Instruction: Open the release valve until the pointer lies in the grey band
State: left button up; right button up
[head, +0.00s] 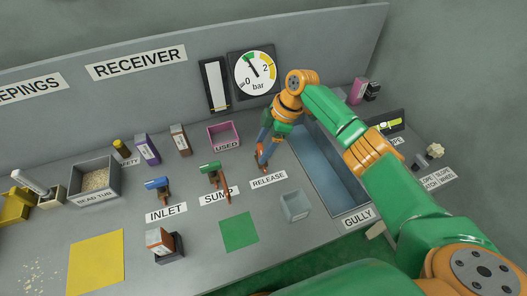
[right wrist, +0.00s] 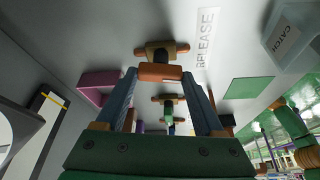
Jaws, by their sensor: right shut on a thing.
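The release valve (head: 262,160) stands behind its RELEASE label (head: 269,180). My right gripper (head: 266,142) is at the valve from above. In the right wrist view, my right gripper (right wrist: 160,76) has its two fingers on either side of the valve's orange-brown handle (right wrist: 160,73), shut on it. The round pressure gauge (head: 255,74) hangs on the back panel. Its dark pointer leans up and left of the dial's middle, near the green band's left end. A yellow band lies at the right; I cannot make out a grey band. My left gripper is not in view.
The blue INLET valve (head: 157,184) and green SUMP valve (head: 211,170) stand to the left. A pink USED tray (head: 224,135) lies behind. The deep GULLY basin (head: 325,170) is to the right, and a clear catch box (head: 295,206) stands in front.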

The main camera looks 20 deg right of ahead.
jog(key=shift+n+g+b, duration=0.4)
jog(key=shift+n+b, duration=0.6)
jog(key=shift+n, duration=0.1)
jog(key=o, duration=1.4)
jog(key=shift+a, duration=0.1)
jog(key=v, duration=0.7)
jog(key=shift+p, duration=0.3)
